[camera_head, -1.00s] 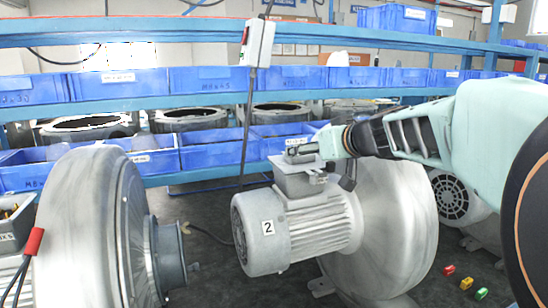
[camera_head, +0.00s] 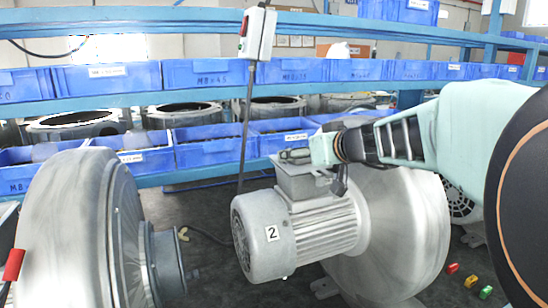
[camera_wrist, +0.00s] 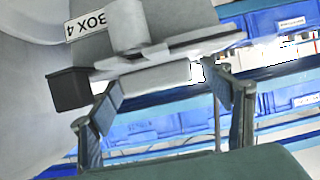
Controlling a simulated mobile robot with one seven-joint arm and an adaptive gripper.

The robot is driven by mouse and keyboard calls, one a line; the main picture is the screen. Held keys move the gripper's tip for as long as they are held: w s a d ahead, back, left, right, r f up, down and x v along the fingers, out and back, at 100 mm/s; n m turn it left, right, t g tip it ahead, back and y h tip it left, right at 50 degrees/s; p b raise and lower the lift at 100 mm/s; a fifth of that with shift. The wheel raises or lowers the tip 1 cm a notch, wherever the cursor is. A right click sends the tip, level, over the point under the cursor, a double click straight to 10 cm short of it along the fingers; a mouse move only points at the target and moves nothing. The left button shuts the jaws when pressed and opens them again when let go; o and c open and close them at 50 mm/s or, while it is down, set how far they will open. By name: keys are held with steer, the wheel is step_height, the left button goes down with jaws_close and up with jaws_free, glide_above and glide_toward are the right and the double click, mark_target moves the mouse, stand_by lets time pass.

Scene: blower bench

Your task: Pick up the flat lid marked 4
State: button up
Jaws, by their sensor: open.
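In the wrist view a grey surface carries a white label (camera_wrist: 91,25) reading "BOX 4". Beside it are a pale, thin flat plate seen nearly edge-on (camera_wrist: 195,43) and a pale block (camera_wrist: 150,76). I cannot tell which of these parts is the lid. My gripper (camera_wrist: 165,108) is open, its two fingers apart, with the pale block just beyond the gap between them. In the head view my gripper (camera_head: 297,155) is at the top of a grey terminal box (camera_head: 296,182) on a motor marked 2 (camera_head: 268,232). No 4 is readable there.
A large grey blower (camera_head: 75,225) stands at the left. Another blower housing (camera_head: 405,225) is behind the motor. Blue bins (camera_head: 215,147) line the shelves behind. Small coloured blocks (camera_head: 470,281) lie on the floor at right.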

steer(key=shift+s, duration=0.1)
steer(key=c, duration=1.2)
steer(key=shift+c, duration=0.7)
steer(key=shift+r, duration=0.1)
